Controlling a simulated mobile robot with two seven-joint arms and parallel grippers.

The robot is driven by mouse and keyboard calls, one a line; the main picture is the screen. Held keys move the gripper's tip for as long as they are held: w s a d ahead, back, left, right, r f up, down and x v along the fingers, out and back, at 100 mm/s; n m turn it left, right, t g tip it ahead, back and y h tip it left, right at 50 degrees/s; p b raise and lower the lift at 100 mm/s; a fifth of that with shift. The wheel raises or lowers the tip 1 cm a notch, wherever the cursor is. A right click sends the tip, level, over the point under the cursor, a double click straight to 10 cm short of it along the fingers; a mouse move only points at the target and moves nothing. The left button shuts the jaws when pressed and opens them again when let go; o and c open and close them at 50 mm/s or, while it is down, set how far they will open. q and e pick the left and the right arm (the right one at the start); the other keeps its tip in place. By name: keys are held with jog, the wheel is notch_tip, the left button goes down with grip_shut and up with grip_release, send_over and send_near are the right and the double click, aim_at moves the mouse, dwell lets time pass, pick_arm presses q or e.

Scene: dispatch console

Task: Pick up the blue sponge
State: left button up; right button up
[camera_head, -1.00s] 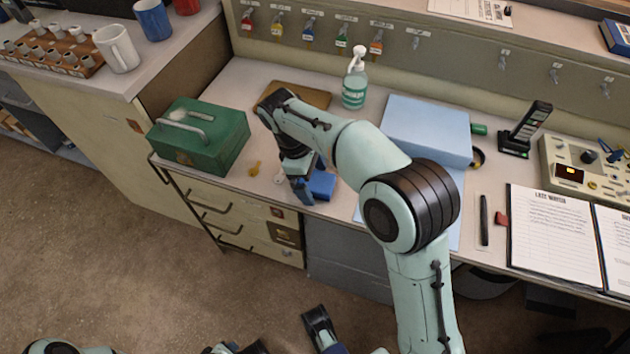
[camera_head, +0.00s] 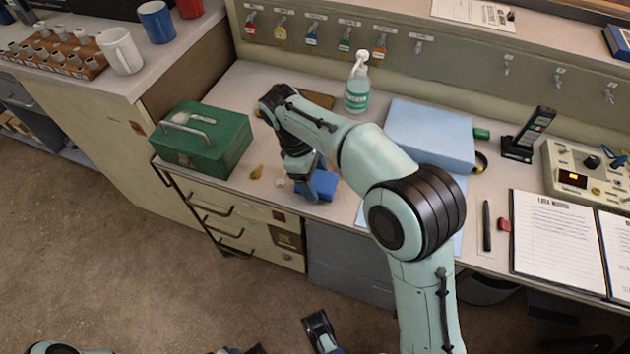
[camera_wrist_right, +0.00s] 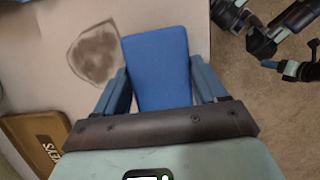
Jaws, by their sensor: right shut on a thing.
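The blue sponge (camera_head: 323,184) is at the front edge of the desk, right of the green metal box. My right gripper (camera_head: 308,189) reaches down over it and is shut on it. In the right wrist view the sponge (camera_wrist_right: 157,62) sits between the two blue fingers, its far end sticking out past them. I cannot tell whether it still touches the desk. The arm hides part of the sponge in the head view. My left gripper (camera_head: 320,330) shows only in part at the bottom edge, low over the floor; its jaw opening is unclear.
The green box (camera_head: 202,140) stands to the left and a soap bottle (camera_head: 357,92) behind. A light blue box (camera_head: 431,134) is to the right. A brown stain (camera_wrist_right: 94,53) marks the desk beside the sponge. A small yellow item (camera_head: 256,172) lies near the front edge.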

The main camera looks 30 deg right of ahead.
pick_arm(q)
jog(key=shift+s+d+r+g+h+p, duration=0.6)
jog(key=shift+s+d+r+g+p, duration=1)
jog(key=shift+s+r+p, duration=2.1)
pick_arm(e)
jog(key=shift+r, duration=9.4)
jog(key=m+y+p, duration=0.1)
jog(key=m+p, duration=0.3)
jog(key=p, duration=0.2)
send_near(315, 179)
jog(key=a+f+m+p, duration=0.2)
jog(key=f+p, duration=0.1)
jog(key=a+f+m+g+y+p, duration=0.1)
jog(key=f+m, duration=0.1)
jog(key=shift+w+a+p, duration=0.35)
jog(key=shift+f+m, duration=0.3)
jog(key=shift+f, duration=0.05)
jog(key=shift+s+a+f, duration=0.1)
jog(key=shift+s+f, duration=0.05)
pick_arm(q)
notch_tip(315, 179, up, 11)
jog(key=shift+w+d+r+m, duration=0.15)
jog(key=shift+d+m, duration=0.05)
jog(key=shift+m, duration=0.2)
